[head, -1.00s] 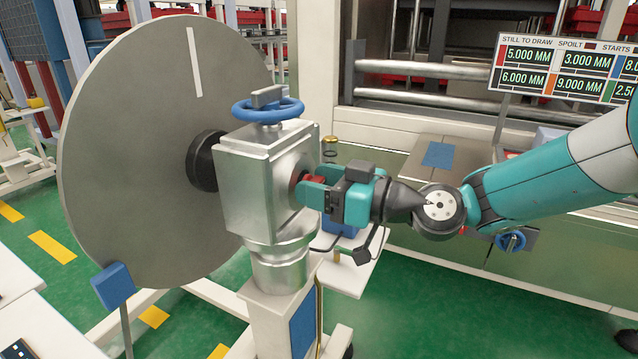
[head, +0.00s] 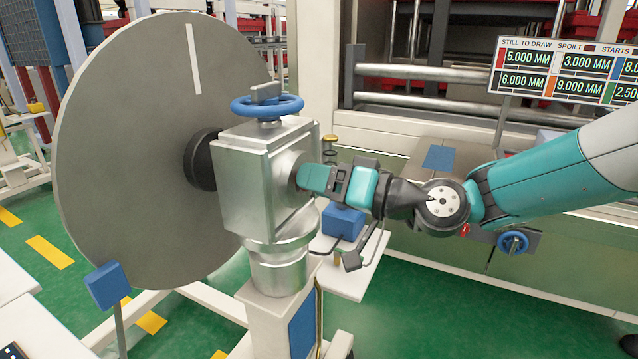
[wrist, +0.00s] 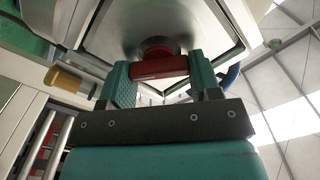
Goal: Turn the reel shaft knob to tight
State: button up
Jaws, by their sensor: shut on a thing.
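In the head view the fingers hide the knob. The large grey reel disc (head: 130,160), with a white stripe near its top, stands left of the housing.
A blue handwheel (head: 268,106) sits on top of the housing. A small shelf with a blue block (head: 343,221) is below my gripper. A display board (head: 568,70) stands at the back right. A blue paddle (head: 109,285) stands in front of the disc.

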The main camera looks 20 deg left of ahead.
jog(key=m+p, duration=0.1)
jog(key=m, duration=0.4)
jog(key=m+p, duration=0.2)
jog(key=m, duration=0.3)
jog(key=shift+w+f, duration=0.15)
jog(key=shift+f, duration=0.05)
jog(key=shift+m, duration=0.4)
jog(key=o, duration=0.9)
